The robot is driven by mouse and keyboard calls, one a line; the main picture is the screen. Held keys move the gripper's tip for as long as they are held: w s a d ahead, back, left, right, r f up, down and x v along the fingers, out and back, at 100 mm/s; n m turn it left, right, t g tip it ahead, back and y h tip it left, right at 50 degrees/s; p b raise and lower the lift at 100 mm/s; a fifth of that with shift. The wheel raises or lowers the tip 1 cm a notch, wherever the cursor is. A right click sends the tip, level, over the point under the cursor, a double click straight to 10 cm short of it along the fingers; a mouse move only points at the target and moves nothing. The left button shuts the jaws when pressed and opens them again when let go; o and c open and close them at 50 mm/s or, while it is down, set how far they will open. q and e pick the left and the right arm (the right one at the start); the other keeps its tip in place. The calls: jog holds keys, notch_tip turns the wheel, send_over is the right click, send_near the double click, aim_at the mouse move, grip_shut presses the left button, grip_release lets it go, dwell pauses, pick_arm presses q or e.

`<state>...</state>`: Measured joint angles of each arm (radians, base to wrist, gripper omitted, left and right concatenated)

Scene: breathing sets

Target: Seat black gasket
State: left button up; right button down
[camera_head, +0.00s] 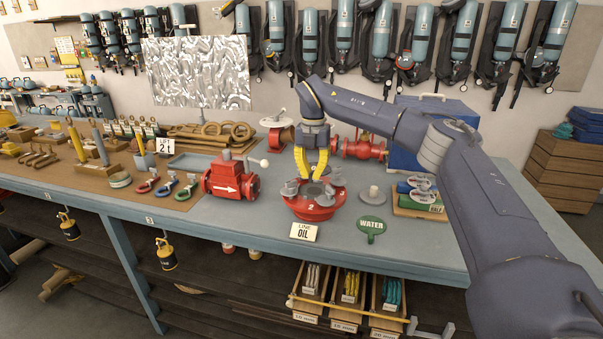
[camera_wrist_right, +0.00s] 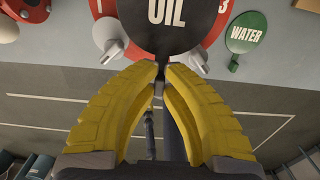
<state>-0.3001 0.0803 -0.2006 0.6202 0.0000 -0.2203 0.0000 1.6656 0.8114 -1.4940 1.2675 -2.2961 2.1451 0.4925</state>
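The black gasket (camera_wrist_right: 172,22) is a dark round disc lettered OIL in the right wrist view, its tab toward my fingers. My right gripper (camera_wrist_right: 160,72) has its yellow fingers closed together on that tab. In the head view the right gripper (camera_head: 311,177) points down over the red round flange (camera_head: 310,207), which is marked 2 and has grey lugs around its rim. The disc overlaps the flange's middle in the wrist view; whether it touches is unclear. A white LINE OIL card (camera_head: 304,232) stands in front of the flange. My left gripper is not in view.
A red valve (camera_head: 230,180) with an arrow stands left. More red fittings (camera_head: 363,147) and a blue case stand behind. A wooden tray sits right.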

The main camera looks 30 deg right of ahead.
jog(key=shift+w+a, duration=0.15)
jog(key=shift+a, duration=0.1)
dwell(0.3)
send_over(310, 203)
jog(key=shift+w+f, duration=0.1)
jog(key=shift+f, duration=2.8)
jog(key=shift+f, duration=1.2)
jog(key=c, duration=1.5)
grip_release()
jog(key=shift+f, duration=0.15)
jog(key=shift+w+a+r, duration=0.1)
jog(key=shift+a+r, duration=0.05)
jog(key=shift+r, duration=6.05)
